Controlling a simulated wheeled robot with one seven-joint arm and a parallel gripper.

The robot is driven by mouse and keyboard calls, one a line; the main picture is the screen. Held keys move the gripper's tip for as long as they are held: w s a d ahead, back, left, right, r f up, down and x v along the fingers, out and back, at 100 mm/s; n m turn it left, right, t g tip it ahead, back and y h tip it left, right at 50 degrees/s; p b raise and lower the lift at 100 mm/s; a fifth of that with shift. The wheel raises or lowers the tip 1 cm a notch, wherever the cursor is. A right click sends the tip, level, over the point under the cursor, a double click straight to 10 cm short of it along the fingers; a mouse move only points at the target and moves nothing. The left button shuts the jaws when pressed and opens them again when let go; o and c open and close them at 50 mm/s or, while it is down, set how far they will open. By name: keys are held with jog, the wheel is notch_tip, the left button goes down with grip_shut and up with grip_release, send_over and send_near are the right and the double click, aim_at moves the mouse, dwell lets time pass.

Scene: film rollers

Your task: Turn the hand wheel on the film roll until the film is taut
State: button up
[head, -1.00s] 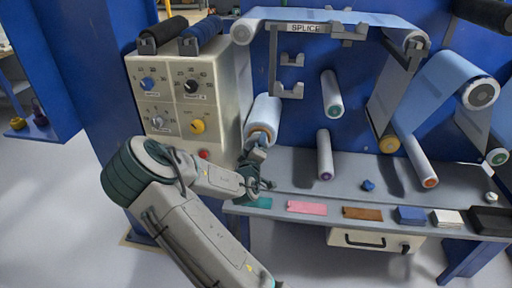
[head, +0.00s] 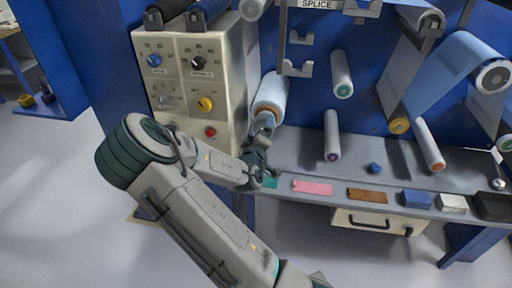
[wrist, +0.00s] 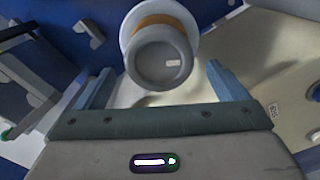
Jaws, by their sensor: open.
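The film roll (head: 271,92) is a pale cylinder on the blue machine wall, just right of the control box in the head view. In the wrist view, the roll's pale round end (wrist: 187,20) shows with an orange-brown ring. In front of it is the round grey hand wheel (wrist: 160,66), with a small white label. My gripper (wrist: 158,72) is open, with one blue-grey finger on each side of the wheel. Gaps show between the fingers and the wheel, and nothing is held. In the head view my gripper (head: 261,160) is just below the roll, and its fingers are hard to make out.
The control box (head: 225,100) with knobs and a red button (head: 210,132) stands left of my gripper. A grey shelf (head: 385,180) below carries coloured blocks and a small blue knob (head: 375,168). Other rollers (head: 342,75) stick out to the right.

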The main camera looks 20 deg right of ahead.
jog(key=v, duration=1)
jog(key=shift+a, duration=0.1)
notch_tip(320, 180, down, 4)
jog(key=s+a+m+g+y+p, duration=0.2)
jog(key=m+g+y+p, duration=0.15)
jog(key=m+g, duration=0.2)
jog(key=s+a+r+g+y+p, duration=0.2)
jog(key=s+a+r+g+y, duration=0.15)
jog(key=a+r+y, duration=0.2)
jog(key=s+a+r+g+y+p, duration=0.1)
jog(key=s+a+r+g+p, duration=0.1)
jog(key=s+r, duration=1.4)
jog(key=shift+r+g+p, duration=0.2)
jog(key=shift+g+p, duration=0.4)
jog(key=shift+p, duration=0.2)
